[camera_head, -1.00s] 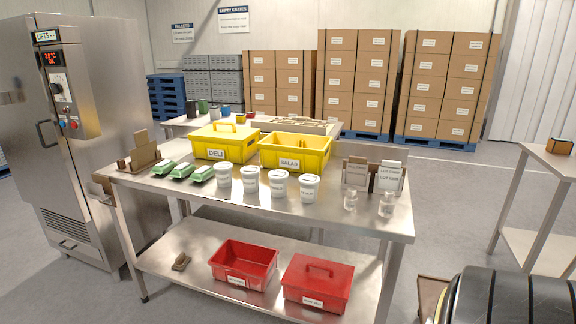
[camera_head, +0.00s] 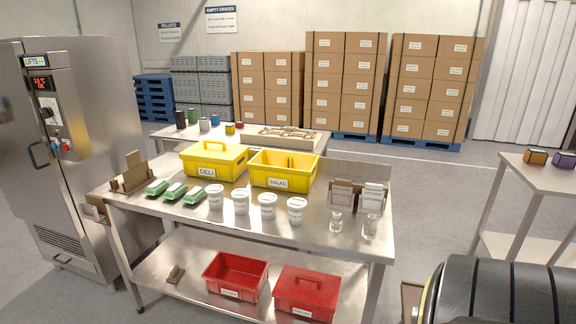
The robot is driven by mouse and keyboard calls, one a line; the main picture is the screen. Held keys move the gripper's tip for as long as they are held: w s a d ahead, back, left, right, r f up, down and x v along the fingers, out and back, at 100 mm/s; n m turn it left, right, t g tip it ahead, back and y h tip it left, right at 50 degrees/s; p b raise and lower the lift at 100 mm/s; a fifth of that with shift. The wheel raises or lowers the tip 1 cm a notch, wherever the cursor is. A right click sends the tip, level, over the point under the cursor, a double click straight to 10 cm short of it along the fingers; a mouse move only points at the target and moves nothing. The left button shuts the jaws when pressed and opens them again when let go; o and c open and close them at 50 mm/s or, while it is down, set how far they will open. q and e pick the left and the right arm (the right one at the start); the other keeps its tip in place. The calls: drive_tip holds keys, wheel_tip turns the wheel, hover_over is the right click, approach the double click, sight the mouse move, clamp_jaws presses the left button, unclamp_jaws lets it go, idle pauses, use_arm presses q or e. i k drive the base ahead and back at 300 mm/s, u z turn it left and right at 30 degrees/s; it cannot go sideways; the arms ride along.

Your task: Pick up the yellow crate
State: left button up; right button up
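Two yellow crates stand side by side at the back of the steel table (camera_head: 240,228). The left yellow crate (camera_head: 215,163), labelled DELI, has a lid with a handle on top. The right yellow crate (camera_head: 284,171), labelled SALAD, is open at the top with a divider inside; its contents cannot be made out. Neither of my grippers shows in the head view.
White tubs (camera_head: 240,202) and green cartons (camera_head: 174,191) stand in front of the crates. Glass jars (camera_head: 370,226) and card holders (camera_head: 357,197) are at the right end. Red crates (camera_head: 306,292) sit on the lower shelf. A steel cabinet (camera_head: 95,130) stands left.

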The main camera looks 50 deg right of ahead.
sight(268, 168)
drive_tip(key=z, duration=0.05)
drive_tip(key=k, duration=0.4)
drive_tip(key=u, duration=0.5)
drive_tip(key=i, duration=0.55)
drive_tip(key=z, duration=2.25)
